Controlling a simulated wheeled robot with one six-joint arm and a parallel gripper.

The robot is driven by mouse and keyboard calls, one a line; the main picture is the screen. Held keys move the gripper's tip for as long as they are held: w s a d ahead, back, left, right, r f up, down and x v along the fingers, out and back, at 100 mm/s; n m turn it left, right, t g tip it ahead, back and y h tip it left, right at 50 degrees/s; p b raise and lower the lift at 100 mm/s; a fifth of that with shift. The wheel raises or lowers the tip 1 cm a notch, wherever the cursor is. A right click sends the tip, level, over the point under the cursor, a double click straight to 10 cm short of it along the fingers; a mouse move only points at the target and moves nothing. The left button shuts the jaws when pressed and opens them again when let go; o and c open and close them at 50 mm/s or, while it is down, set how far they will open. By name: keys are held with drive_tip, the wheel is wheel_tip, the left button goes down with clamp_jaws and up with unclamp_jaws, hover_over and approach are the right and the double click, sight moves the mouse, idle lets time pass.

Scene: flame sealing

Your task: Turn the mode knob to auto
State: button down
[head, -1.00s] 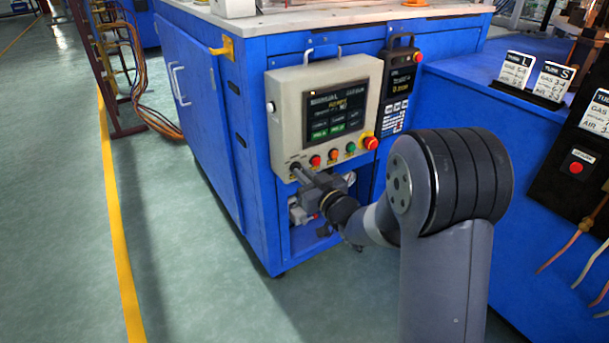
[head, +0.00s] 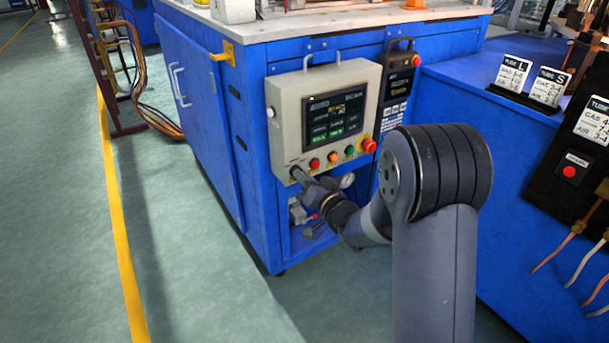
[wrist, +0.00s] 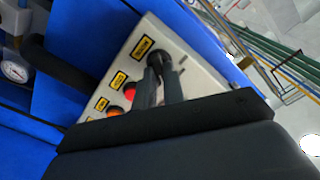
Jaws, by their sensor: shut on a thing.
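The mode knob (wrist: 157,59) is a small black knob at the corner of the beige control panel (head: 287,110), beside a yellow label. In the wrist view my gripper (wrist: 161,72) has its two dark fingers closed on the knob's sides. In the head view my gripper (head: 297,174) reaches the panel's lower left corner, and the fingers largely hide the knob. The panel's screen (head: 336,118) shows a short heading that looks like AUTO.
Red, orange and green buttons (head: 333,156) and a red emergency stop (head: 369,146) lie right of the knob. A handheld pendant (head: 399,80) hangs beside the panel. A gauge (head: 347,181) sits below. Open floor lies to the left.

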drive_tip(key=shift+m+p, duration=0.35)
drive_tip(key=shift+m, duration=0.75)
drive_tip(key=c, duration=1.5)
unclamp_jaws()
drive_tip(key=p+v, duration=0.2)
drive_tip(key=v, duration=0.9)
drive_tip(key=shift+w, duration=0.15)
